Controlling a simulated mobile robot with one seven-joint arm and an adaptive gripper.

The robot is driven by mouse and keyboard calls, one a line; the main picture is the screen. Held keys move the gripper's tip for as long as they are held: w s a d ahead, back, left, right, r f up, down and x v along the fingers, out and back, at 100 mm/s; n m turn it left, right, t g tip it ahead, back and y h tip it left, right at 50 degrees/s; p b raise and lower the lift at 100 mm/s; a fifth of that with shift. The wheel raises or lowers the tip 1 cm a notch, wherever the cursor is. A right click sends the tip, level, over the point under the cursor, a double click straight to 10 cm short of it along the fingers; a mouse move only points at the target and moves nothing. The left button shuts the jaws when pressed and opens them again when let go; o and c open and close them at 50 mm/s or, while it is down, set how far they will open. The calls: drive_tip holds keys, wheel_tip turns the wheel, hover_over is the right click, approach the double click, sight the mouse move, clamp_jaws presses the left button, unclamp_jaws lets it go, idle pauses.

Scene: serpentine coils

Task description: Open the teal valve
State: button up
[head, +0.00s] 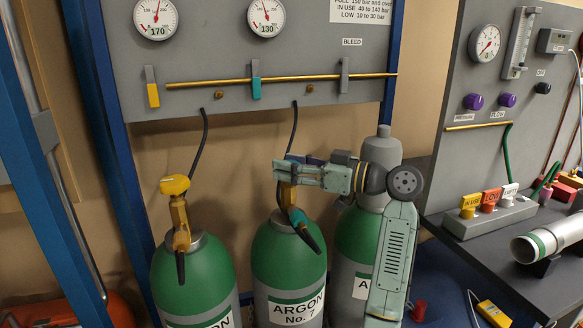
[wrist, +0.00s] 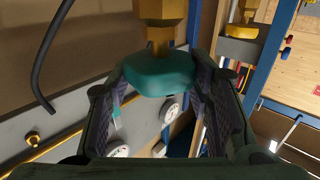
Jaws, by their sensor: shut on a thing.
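The teal valve knob (wrist: 158,72) sits on a brass stem in the wrist view, between the two dark padded fingers of my gripper (wrist: 163,92). My gripper is shut on this knob. In the head view my gripper (head: 287,171) reaches in from the right over the top of the middle green argon cylinder (head: 288,258). There the fingers hide most of the knob, and a brass valve body (head: 287,194) shows just below them. How far the knob is turned cannot be told.
A cylinder with a yellow knob (head: 174,185) stands to the left, and a grey-capped cylinder (head: 383,150) stands close behind my arm. A grey gauge panel (head: 215,60) with small levers is behind. A bench (head: 500,265) with fittings is at right.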

idle(0.4)
drive_tip(key=o, duration=1.2)
drive_tip(key=v, duration=1.2)
drive_tip(key=shift+w, duration=0.1)
drive_tip(key=shift+d, duration=0.15)
